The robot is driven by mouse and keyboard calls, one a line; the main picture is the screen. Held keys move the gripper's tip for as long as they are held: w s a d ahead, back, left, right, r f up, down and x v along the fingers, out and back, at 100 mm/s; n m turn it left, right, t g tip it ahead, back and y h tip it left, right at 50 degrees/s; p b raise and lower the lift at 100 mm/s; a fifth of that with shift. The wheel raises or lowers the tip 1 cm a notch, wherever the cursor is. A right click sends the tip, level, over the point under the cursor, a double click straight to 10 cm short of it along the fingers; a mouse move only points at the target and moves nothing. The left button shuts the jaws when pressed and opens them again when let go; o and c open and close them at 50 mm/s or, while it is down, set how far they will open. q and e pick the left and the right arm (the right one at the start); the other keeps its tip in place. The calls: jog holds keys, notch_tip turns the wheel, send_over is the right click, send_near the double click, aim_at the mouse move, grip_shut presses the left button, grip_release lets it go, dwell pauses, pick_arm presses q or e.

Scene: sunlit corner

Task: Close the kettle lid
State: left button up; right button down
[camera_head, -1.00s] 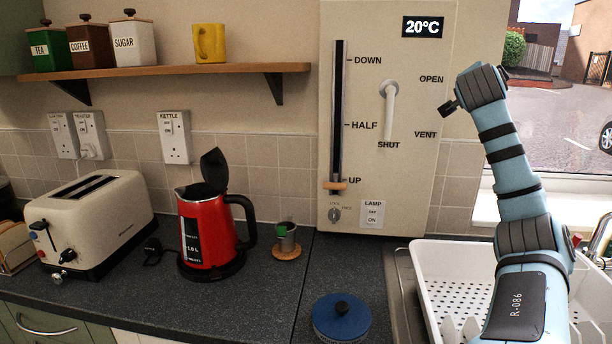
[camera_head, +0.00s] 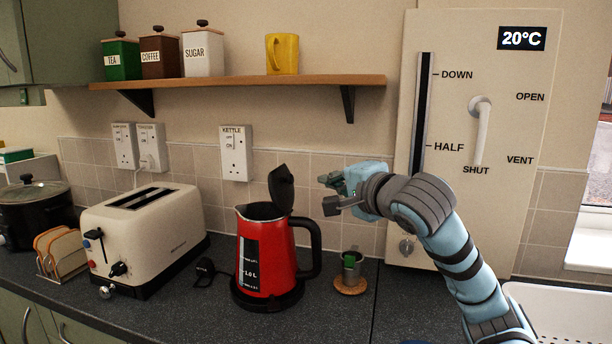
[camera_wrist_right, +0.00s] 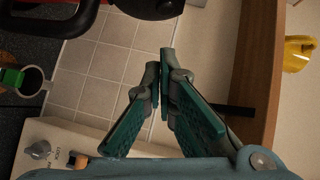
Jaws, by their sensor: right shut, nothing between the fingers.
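The red kettle (camera_head: 267,252) stands upright on its dark base on the counter. Its black lid (camera_head: 281,189) is hinged open and stands up at the rim's right side, above the handle. My right gripper (camera_head: 325,192) is to the right of the lid at about its height, apart from it, with fingers pointing left. In the right wrist view the fingers (camera_wrist_right: 160,75) are together with nothing between them. The kettle's black handle (camera_wrist_right: 70,25) and part of its red body show at the top of that view. My left gripper is not in view.
A cream toaster (camera_head: 145,238) stands left of the kettle. A metal cup on a cork coaster (camera_head: 350,285) is right of it, below my right gripper. A wooden shelf (camera_head: 235,82) with canisters and a yellow mug (camera_head: 282,55) runs above. A wall panel (camera_head: 455,130) is behind my arm.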

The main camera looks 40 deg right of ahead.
aim_at(288, 189)
jog(key=w, duration=0.2)
jog(key=w+p, duration=0.1)
jog(key=w, duration=0.1)
jog(key=w+f+p, duration=0.1)
jog(key=w, duration=0.1)
jog(key=shift+w+a+f, duration=0.1)
jog(key=shift+w+a, duration=0.15)
jog(key=shift+w+a+f, duration=0.15)
jog(key=shift+w+a, duration=0.05)
jog(key=shift+w, duration=0.15)
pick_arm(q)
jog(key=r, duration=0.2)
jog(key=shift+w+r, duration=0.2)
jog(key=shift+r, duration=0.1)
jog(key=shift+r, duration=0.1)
pick_arm(e)
jog(key=shift+s+d, duration=0.1)
jog(key=shift+s, duration=0.05)
